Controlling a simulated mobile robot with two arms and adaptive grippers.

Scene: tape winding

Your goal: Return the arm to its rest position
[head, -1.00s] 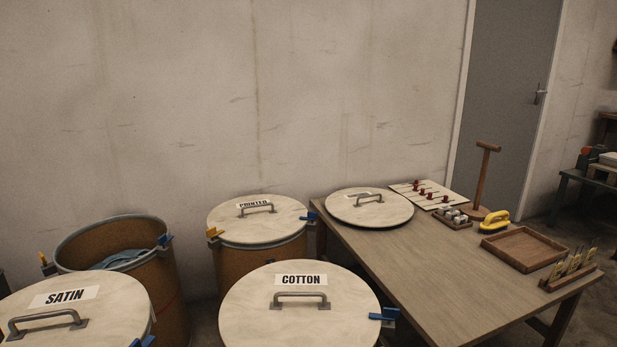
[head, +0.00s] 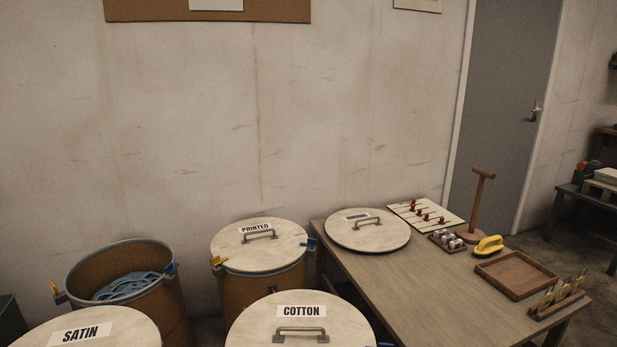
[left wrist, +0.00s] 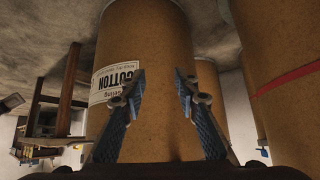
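My left gripper (left wrist: 160,95) shows only in the left wrist view. Its two blue-padded fingers are spread apart with nothing between them. Behind them stands the brown cotton drum (left wrist: 160,50) with a white label. In the head view neither arm nor gripper is visible. The cotton drum's lid (head: 300,322) is at the bottom centre, with a handle and a COTTON label. My right gripper is not in view.
The satin lid (head: 105,333) and the printed lid (head: 285,254) cover drums. An open drum (head: 75,297) holds blue material (head: 125,286). A loose lid (head: 345,238) lies on the table (head: 420,290), near a wooden tray (head: 515,262), a yellow-handled tool (head: 488,244) and a wooden stand (head: 478,195).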

